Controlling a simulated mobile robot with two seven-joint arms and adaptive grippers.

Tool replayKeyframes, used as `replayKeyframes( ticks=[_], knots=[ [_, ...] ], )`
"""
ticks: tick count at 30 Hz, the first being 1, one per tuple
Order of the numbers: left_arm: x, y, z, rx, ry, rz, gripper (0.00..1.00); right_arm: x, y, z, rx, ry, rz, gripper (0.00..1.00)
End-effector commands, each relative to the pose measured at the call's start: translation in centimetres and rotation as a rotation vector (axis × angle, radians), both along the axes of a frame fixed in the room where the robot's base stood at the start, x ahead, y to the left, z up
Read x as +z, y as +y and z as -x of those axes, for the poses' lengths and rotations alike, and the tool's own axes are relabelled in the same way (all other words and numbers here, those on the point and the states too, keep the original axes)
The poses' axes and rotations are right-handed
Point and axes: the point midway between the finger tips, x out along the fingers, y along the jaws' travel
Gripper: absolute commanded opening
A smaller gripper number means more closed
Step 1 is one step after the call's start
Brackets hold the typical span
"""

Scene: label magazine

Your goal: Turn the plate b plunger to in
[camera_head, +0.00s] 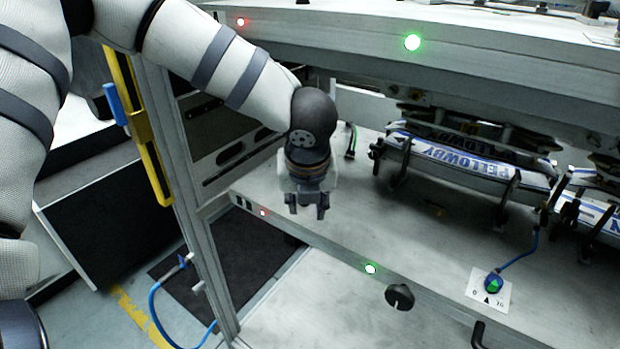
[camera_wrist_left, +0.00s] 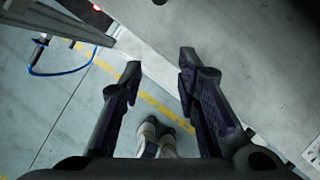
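My left gripper (camera_head: 307,206) points down near the left front edge of the lower plate (camera_head: 330,215). In the left wrist view its fingers are apart with nothing between them (camera_wrist_left: 160,70). A black round knob (camera_head: 399,296), which may be the plate b plunger, sits on the lower plate's front edge, to the right of and apart from the gripper. No readable label marks it as plate b. My right gripper is not in view.
A green-blue dial (camera_head: 493,284) with a scale stands on the plate, joined to a blue hose (camera_head: 520,258). Clamped label stacks (camera_head: 465,160) stand behind. Green lamps (camera_head: 370,268) and red lamps (camera_head: 240,21) mark the edges. The upper shelf (camera_head: 480,45) overhangs.

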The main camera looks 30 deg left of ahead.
Motion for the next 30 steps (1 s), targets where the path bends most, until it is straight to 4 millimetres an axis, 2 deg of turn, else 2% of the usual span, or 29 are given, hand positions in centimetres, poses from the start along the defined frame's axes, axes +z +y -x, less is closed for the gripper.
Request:
replayKeyframes(
  ticks=[8,11,15,18,28,29,30],
  knots=[
    [-0.2,4.4,-6.5,0.005,0.002,-0.001,0.30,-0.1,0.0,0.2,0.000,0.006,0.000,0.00],
    [-0.9,5.8,-8.7,0.004,0.010,-0.001,0.30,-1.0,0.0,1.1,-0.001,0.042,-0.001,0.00],
    [-3.5,6.4,-9.6,-0.002,0.013,-0.004,0.30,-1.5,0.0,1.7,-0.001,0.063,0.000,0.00],
    [-4.5,6.7,-10.0,-0.001,0.008,-0.003,0.30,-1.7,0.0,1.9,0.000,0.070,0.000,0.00],
    [-4.7,6.8,-10.3,-0.002,0.001,-0.004,0.30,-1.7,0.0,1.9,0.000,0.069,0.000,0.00],
    [-4.7,6.8,-10.3,-0.002,0.001,-0.003,0.28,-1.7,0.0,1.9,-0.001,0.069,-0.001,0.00],
    [-4.7,6.8,-10.3,-0.002,0.001,-0.003,0.19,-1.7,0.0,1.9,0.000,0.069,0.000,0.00]
  ],
)
